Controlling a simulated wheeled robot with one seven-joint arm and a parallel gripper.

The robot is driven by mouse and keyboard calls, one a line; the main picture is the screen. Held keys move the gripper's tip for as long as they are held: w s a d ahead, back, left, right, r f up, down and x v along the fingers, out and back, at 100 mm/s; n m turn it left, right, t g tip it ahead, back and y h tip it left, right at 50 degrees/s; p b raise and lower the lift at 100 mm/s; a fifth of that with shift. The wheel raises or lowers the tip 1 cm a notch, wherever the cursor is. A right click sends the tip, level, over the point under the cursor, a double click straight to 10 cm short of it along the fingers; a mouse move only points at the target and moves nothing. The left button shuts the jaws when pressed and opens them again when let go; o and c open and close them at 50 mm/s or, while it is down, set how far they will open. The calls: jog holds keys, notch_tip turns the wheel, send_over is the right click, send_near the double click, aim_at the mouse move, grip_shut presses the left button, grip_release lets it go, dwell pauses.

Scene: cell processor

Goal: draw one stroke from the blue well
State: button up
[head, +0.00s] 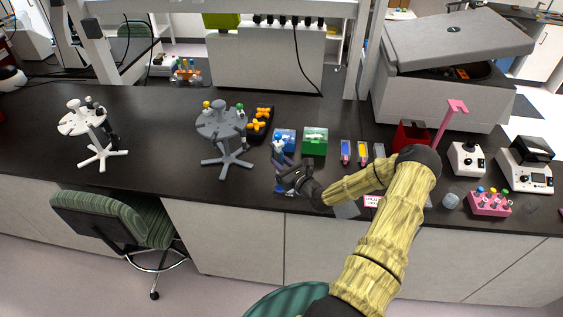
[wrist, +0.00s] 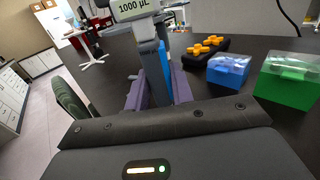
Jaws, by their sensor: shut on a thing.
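My gripper (head: 283,177) is shut on a grey and blue pipette (head: 278,148) above the bench, left of the troughs. In the wrist view the pipette (wrist: 149,50) stands between the purple fingers of my gripper (wrist: 155,95), with a "1000 µL" label (wrist: 133,8) at its top. Its lower end is hidden. Two narrow troughs with yellow and blue colouring, a left one (head: 346,151) and a right one (head: 362,153), lie right of the green box.
A blue box (head: 285,138) and a green box (head: 314,141) stand just behind my gripper. A grey carousel stand (head: 224,130) and an orange-topped rack (head: 260,120) are to the left. A red bin (head: 411,135) and pink tube rack (head: 488,204) are to the right.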

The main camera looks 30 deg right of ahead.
jog(key=shift+d+r, duration=0.15)
jog(key=shift+d, duration=0.05)
